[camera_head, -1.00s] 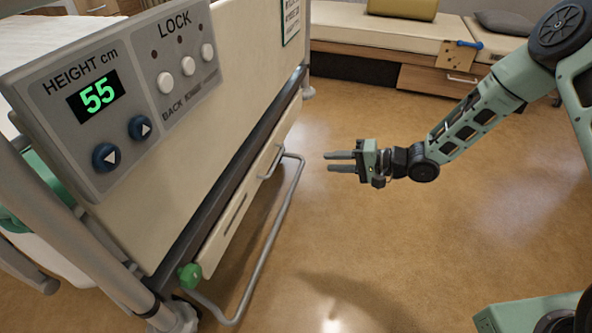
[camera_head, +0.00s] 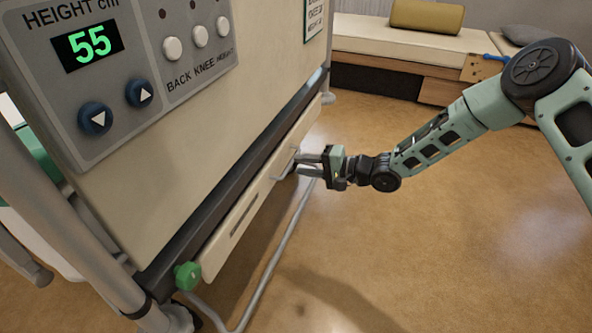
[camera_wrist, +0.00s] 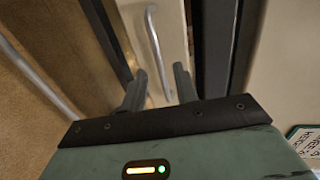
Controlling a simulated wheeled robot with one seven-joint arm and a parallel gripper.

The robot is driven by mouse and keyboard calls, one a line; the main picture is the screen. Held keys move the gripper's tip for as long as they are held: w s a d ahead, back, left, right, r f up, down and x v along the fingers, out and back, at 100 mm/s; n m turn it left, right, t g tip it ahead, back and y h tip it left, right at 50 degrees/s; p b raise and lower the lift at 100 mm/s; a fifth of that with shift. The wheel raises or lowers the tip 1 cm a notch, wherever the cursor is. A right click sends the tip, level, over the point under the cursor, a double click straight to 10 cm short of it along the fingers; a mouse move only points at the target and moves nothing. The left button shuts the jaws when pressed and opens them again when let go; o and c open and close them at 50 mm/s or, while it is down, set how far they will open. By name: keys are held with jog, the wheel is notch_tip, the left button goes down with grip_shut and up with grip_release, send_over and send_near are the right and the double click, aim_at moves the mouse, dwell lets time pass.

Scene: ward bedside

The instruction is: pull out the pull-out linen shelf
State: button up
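The pull-out linen shelf (camera_head: 250,206) is a cream panel under the dark rail at the bed's foot end. It looks pushed in. Its metal bar handle (camera_head: 288,164) is near the panel's far part; the handle also shows in the wrist view (camera_wrist: 155,40), ahead of the fingers. My gripper (camera_head: 310,163) is level with the handle, its fingertips at or very near it. I cannot tell whether the fingers touch the handle.
A green knob (camera_head: 187,276) sits at the panel's near end. A bent metal tube (camera_head: 275,262) runs low along the bed. The control panel (camera_head: 130,70) reads 55. A bench (camera_head: 410,45) stands at the back. The floor (camera_head: 430,250) to the right is clear.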

jog(key=shift+b+x, duration=0.35)
jog(key=shift+x, duration=1.15)
grip_shut()
jog(key=f+p+v, duration=0.2)
jog(key=p+v, duration=0.3)
jog(key=v, duration=0.7)
jog(key=d+f+p+v, duration=0.1)
jog(key=f+p+v, duration=0.2)
jog(key=v, duration=0.9)
jog(key=shift+s+d+p, duration=0.25)
jog(key=shift+d+p, duration=0.15)
jog(key=shift+p, duration=0.45)
grip_release()
jog(key=p+v, duration=0.3)
jog(key=v, duration=1.4)
jog(key=shift+d+p, duration=0.25)
jog(key=shift+p, duration=0.1)
